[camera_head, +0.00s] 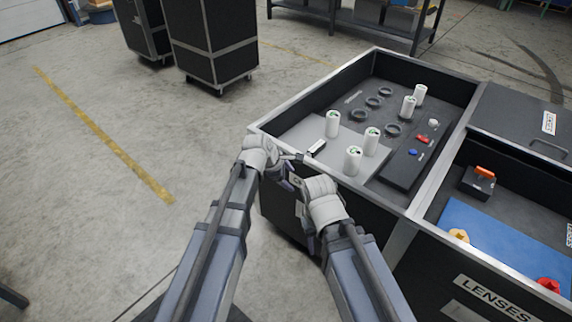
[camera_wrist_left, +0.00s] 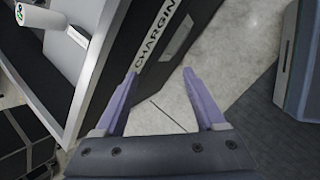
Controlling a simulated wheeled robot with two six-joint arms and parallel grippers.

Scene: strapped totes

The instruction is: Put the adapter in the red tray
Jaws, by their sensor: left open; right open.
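I cannot pick out the adapter or a red tray for certain. A small white-and-black block (camera_head: 316,148) lies on the grey pad in the charging case (camera_head: 283,116), near its front edge; a similar block shows in the left wrist view (camera_wrist_left: 78,36). My left gripper (camera_head: 294,158) is at the case's near left corner, left of the block and apart from it. In the left wrist view its purple fingers (camera_wrist_left: 160,88) are open and empty, with the case's labelled outer wall and floor beyond. My right gripper (camera_head: 297,184) is open, just below the left one, outside the near wall.
Several white cylinders (camera_head: 333,124) stand in the case, with black rings (camera_head: 386,92) behind. A black strip (camera_head: 412,156) carries small coloured pieces. The neighbouring LENSES case (camera_head: 490,299) holds a blue mat (camera_head: 500,232) and a dark box (camera_head: 477,183). The floor (camera_head: 90,220) at left is clear.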

